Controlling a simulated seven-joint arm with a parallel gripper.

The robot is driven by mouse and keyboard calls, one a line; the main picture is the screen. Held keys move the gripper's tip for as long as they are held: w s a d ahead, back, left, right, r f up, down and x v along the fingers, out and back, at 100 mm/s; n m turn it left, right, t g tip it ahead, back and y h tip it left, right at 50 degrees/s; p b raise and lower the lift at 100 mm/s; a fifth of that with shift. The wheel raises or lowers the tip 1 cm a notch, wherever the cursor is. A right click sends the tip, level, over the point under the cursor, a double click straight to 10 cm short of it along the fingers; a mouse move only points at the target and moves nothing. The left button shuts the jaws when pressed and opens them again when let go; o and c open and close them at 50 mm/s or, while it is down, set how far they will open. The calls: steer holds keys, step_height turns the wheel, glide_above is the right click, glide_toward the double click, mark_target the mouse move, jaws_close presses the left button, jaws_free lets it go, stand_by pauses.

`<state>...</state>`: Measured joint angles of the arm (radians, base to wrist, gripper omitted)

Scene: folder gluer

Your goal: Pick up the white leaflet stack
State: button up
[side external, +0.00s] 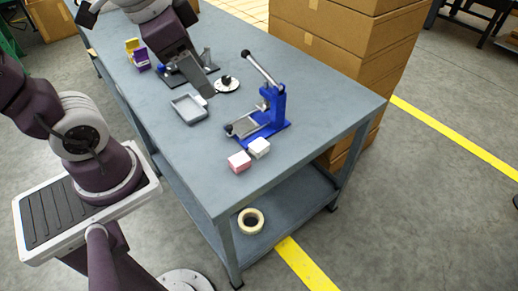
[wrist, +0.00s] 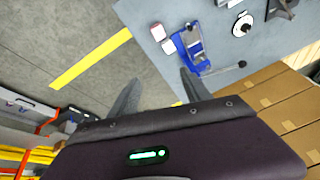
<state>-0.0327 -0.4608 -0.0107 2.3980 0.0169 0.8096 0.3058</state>
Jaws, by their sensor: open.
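The white leaflet stack (side external: 259,147) is a small white block on the grey table, close to the near end of the blue press. A pink-and-white stack (side external: 239,161) lies just to its left. The stacks are well ahead of the fingers, and I see no contact.
The blue press (side external: 266,115) with its raised lever stands beside the stacks. A grey tray (side external: 189,108) and a round disc with a black knob (side external: 228,84) are farther back. Cardboard boxes (side external: 340,45) rise along the table's right side. The table's near corner is bare.

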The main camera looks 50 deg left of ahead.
steer(key=w+a+f+m+g, duration=0.2)
steer(key=w+f+m, duration=0.35)
steer(key=w, duration=0.35)
steer(key=m+g, duration=0.2)
steer(key=m, duration=0.6)
glide_above(259, 144)
step_height(259, 144, down, 17)
steer(key=shift+w+d+f, duration=0.1)
steer(key=shift+g, duration=0.3)
step_height(259, 144, down, 8)
steer(key=shift+f, duration=0.15)
steer(key=c, duration=1.1)
